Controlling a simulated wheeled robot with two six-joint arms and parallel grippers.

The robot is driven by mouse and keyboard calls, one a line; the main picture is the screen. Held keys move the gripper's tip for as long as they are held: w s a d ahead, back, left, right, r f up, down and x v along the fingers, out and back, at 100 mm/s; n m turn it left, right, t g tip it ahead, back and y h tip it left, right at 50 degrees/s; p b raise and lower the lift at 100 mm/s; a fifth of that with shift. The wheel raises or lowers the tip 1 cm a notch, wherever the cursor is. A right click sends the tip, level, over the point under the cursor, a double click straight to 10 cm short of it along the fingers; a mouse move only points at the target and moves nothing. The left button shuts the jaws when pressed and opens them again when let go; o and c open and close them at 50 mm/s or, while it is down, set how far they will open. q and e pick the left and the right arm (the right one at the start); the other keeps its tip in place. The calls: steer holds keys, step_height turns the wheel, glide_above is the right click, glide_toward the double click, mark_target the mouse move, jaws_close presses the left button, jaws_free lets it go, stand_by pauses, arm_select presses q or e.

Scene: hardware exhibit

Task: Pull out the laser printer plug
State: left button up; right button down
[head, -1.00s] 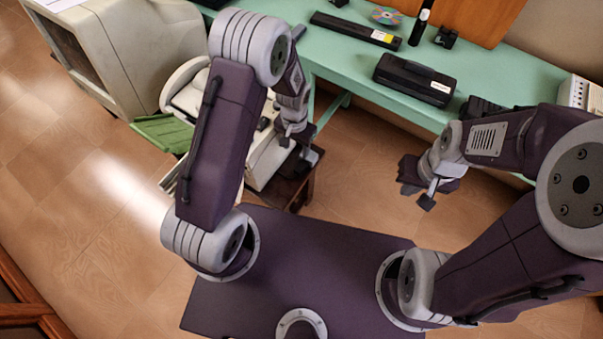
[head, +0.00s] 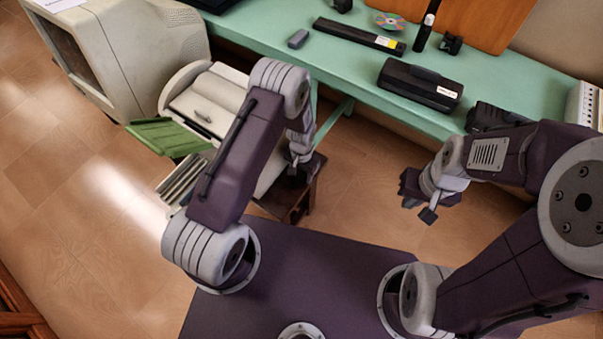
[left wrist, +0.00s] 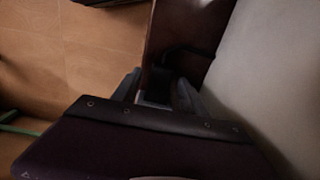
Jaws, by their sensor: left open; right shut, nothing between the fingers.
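The beige laser printer (head: 215,97) stands on a low brown stand (head: 282,203) in the head view, partly hidden behind my left arm. My left gripper (head: 298,176) is low at the printer's right side, its fingertips hard to see there. In the left wrist view, the open left fingers (left wrist: 158,92) point down beside the pale printer side (left wrist: 265,75). A dark block (left wrist: 158,83), possibly the plug, shows between or just beyond them, with a black cable-like curve near it. Contact cannot be told. My right gripper (head: 419,203) is shut and empty above the floor.
The green table (head: 350,70) at the back carries a black device (head: 420,86), a long black bar (head: 358,35) and a disc (head: 390,20). A big beige monitor (head: 135,55) stands at left, near a green tray (head: 166,137). Floor right of the stand is clear.

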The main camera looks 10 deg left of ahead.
arm_select(q)
jaws_close()
stand_by(1.4)
